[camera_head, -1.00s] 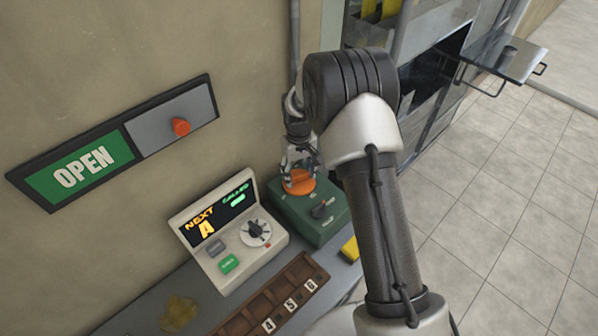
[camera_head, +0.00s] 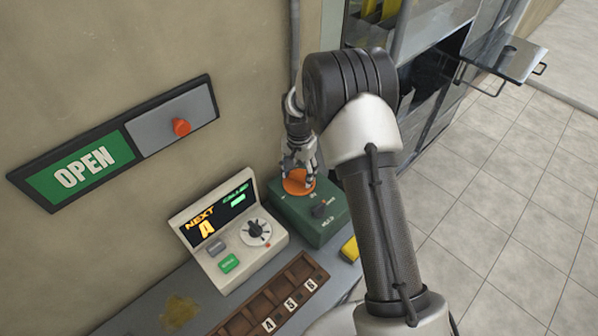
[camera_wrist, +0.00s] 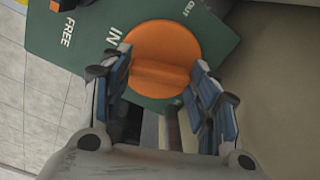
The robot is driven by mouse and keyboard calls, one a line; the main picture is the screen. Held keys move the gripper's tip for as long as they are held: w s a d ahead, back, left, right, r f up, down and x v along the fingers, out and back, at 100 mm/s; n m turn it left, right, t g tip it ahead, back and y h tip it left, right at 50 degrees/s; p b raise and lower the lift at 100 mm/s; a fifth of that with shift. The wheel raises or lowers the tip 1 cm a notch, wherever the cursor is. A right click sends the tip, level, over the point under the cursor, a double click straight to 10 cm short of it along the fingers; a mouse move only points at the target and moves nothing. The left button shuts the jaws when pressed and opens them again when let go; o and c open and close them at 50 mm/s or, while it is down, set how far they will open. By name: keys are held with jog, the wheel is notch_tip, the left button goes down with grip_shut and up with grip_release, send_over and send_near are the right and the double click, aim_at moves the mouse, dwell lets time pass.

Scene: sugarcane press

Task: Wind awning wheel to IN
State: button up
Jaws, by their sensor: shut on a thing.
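The orange awning wheel (camera_head: 297,182) is a round disc with a raised grip bar, on top of the green box (camera_head: 325,223). In the wrist view the wheel (camera_wrist: 165,50) shows with the white words FREE, IN and OUT on the green plate (camera_wrist: 75,55) around it. My gripper (camera_head: 299,163) reaches down onto the wheel from above. In the wrist view my gripper's blue-padded fingers (camera_wrist: 163,80) are on either side of the grip bar, shut on the wheel. I cannot tell which word the wheel points to.
A console (camera_head: 232,235) with a NEXT display stands left of the green box. A wooden tray (camera_head: 270,300) with letter tiles lies in front. The OPEN sign (camera_head: 85,168) is on the wall. A yellow object (camera_head: 350,248) lies by the box. Tiled floor is clear at right.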

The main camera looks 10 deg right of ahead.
aim_at(299, 175)
jog(key=shift+m, duration=1.6)
jog(key=o, duration=1.1)
jog(key=shift+c, duration=0.2)
jog(key=shift+r, duration=0.1)
notch_tip(299, 175, up, 12)
